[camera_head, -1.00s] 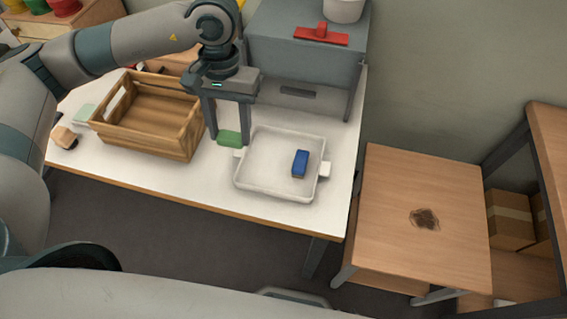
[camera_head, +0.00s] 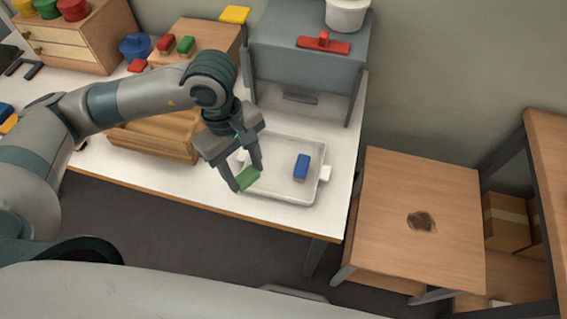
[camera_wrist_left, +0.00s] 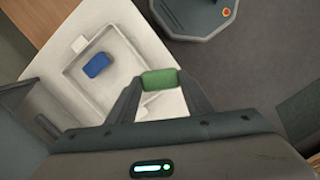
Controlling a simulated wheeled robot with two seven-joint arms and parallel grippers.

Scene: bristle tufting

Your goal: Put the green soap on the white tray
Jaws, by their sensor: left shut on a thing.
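The green soap (camera_head: 247,179) is between the fingertips of my left gripper (camera_head: 245,178), which is shut on it. In the head view it overlaps the near left corner of the white tray (camera_head: 284,197). The left wrist view shows the green soap (camera_wrist_left: 160,79) between the fingers, with the white tray (camera_wrist_left: 130,38) to its left. The soap looks held above the table level. A blue block (camera_head: 302,167) lies in the tray's right half; it also shows in the left wrist view (camera_wrist_left: 97,65). My right gripper is not in view.
A wooden crate (camera_head: 150,137) stands left of the tray, partly behind my arm. A grey machine (camera_head: 305,60) with a red-handled piece (camera_head: 323,44) on top stands behind the tray. A wooden side table (camera_head: 420,190) is to the right, across a gap.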

